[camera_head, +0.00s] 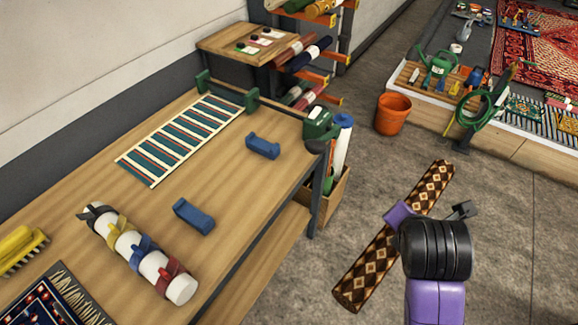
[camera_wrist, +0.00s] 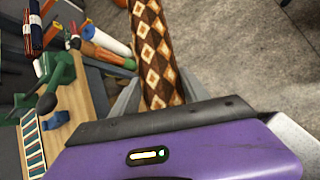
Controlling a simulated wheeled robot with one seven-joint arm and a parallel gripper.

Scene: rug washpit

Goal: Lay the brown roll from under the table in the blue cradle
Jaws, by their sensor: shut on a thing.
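The brown roll (camera_head: 378,262), patterned with cream and dark diamonds, is held at a slant over the floor to the right of the table. My gripper (camera_head: 430,212) is shut on it near its middle. In the wrist view the roll (camera_wrist: 158,50) runs up and away between the gripper's fingers (camera_wrist: 155,100). The blue cradle is two separate blue supports on the table top, a nearer one (camera_head: 193,216) and a farther one (camera_head: 262,146). Both are empty. The table (camera_head: 120,215) lies left of my gripper.
A white roll with coloured straps (camera_head: 138,252) lies at the table's near part. A striped strip (camera_head: 185,138) lies behind the cradle. A green device (camera_head: 319,124) sits at the table's far right corner, above a box of rolls (camera_head: 333,195). An orange bucket (camera_head: 392,113) stands beyond.

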